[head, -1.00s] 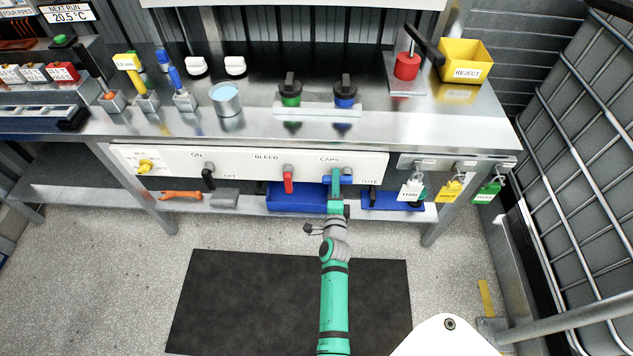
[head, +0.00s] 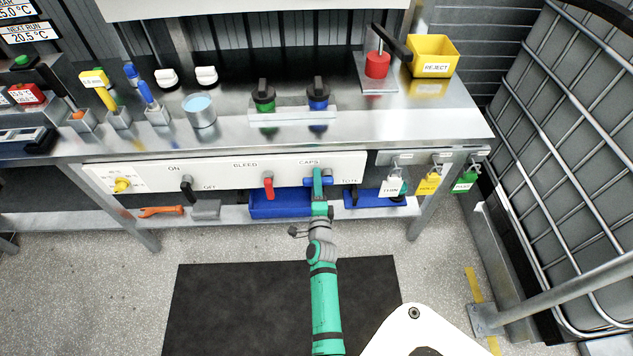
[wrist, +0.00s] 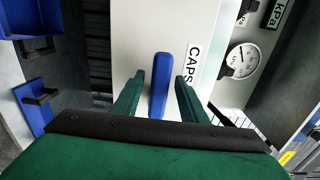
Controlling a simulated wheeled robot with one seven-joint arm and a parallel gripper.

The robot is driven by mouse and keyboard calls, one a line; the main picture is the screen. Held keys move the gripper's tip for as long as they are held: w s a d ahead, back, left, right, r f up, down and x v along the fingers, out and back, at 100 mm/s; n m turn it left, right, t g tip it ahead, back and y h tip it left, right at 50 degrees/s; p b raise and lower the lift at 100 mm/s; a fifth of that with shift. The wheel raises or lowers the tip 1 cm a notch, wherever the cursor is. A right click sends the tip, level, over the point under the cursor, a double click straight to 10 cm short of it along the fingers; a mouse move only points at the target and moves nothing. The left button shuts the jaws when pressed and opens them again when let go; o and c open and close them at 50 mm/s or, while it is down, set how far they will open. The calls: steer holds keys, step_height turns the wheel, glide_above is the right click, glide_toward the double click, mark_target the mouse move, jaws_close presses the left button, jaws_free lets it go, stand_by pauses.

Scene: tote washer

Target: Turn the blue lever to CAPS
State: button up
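The blue lever (head: 326,182) is on the white panel under the worktop, just below the CAPS label (head: 308,162); the TOTE label (head: 350,182) is to its right. It lies roughly sideways in the head view, partly hidden by my gripper (head: 318,184). In the wrist view the blue lever (wrist: 158,85) stands between the two green fingers of my gripper (wrist: 160,80), with a narrow gap on each side. The fingers are open around it and not closed on it. The CAPS label (wrist: 192,64) shows beside the right finger.
A red lever (head: 268,186) and a black lever (head: 188,188) sit further left on the same panel. Hanging tags (head: 428,184) are to the right. Blue bins (head: 282,204) stand on the shelf below. A gauge (wrist: 241,60) shows in the wrist view.

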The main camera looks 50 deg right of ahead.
steer(key=shift+s, duration=0.15)
steer(key=v, duration=1)
steer(key=shift+a, duration=0.3)
stand_by(0.3)
steer(key=shift+s, duration=0.1)
stand_by(0.4)
